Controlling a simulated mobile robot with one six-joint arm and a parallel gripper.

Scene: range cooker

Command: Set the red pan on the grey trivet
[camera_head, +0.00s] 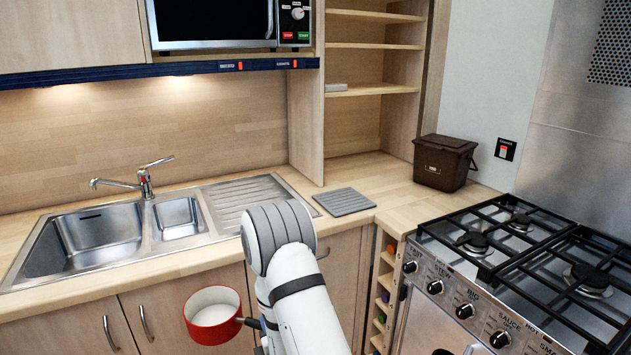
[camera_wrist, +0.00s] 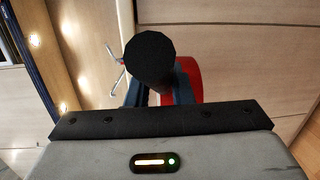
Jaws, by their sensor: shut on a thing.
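The red pan (camera_head: 212,327) with a pale inside is held in the air in front of the cabinet doors, below the counter edge. It looks roughly level. Its dark handle points right, toward my gripper (camera_head: 256,324), which is shut on it and partly hidden by my arm. In the wrist view the round black handle end (camera_wrist: 150,62) hides most of the jaws, with part of the red pan (camera_wrist: 191,78) behind. The grey trivet (camera_head: 344,202) lies flat and bare on the counter, right of the drainer and well away from the pan.
The sink (camera_head: 85,240) with its tap (camera_head: 146,181) is at left. A brown bin (camera_head: 443,163) stands on the counter behind the trivet. The range cooker (camera_head: 520,270) with black pan supports is at right. Bare counter surrounds the trivet.

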